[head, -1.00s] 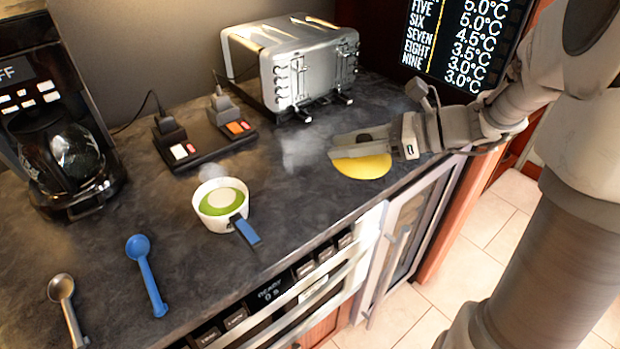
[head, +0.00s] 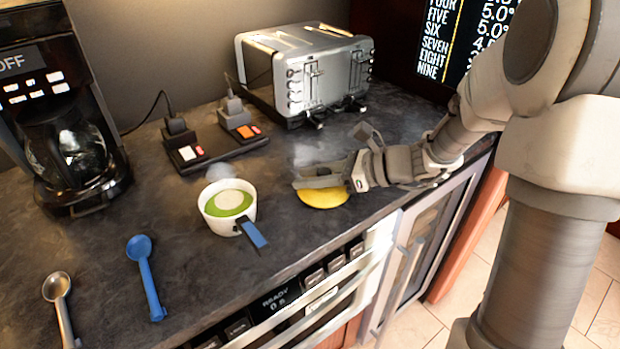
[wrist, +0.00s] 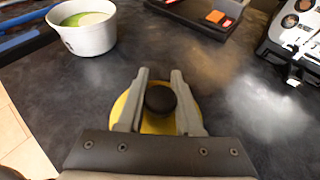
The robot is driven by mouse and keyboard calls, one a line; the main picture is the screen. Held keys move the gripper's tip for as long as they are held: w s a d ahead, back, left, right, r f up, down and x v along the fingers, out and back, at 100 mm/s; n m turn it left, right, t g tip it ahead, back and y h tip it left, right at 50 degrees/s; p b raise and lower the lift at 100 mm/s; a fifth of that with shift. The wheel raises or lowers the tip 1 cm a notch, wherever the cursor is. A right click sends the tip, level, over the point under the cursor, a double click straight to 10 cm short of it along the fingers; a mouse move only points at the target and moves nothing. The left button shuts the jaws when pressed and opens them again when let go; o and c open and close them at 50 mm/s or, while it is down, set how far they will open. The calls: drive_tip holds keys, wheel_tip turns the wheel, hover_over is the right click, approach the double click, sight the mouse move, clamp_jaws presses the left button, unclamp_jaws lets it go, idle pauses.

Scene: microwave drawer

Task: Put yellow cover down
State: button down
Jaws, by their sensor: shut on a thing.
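The yellow cover (head: 325,199) is a round disc with a black knob (wrist: 160,99) on top. It is low over the dark counter, to the right of the white pot; I cannot tell whether it touches the counter. My gripper (head: 308,178) is above the cover, and its fingers hide part of it. In the wrist view my gripper (wrist: 158,98) has one finger on each side of the black knob and is shut on it.
A white pot (head: 212,216) with green contents and a blue handle stands left of my gripper. A toaster (head: 308,72), a power strip (head: 215,148) and a coffee maker (head: 65,120) stand behind. Two spoons (head: 146,276) (head: 62,305) lie front left. Counter between pot and cover is clear.

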drive_tip(key=shift+f, duration=0.15)
drive_tip(key=c, duration=0.6)
unclamp_jaws()
drive_tip(key=shift+o, duration=0.2)
drive_tip(key=shift+d+r, duration=0.15)
drive_tip(key=shift+r, duration=0.2)
drive_tip(key=p+v, duration=0.2)
drive_tip(key=v, duration=0.9)
drive_tip(key=shift+s+d, duration=0.2)
drive_tip(key=shift+d, duration=0.15)
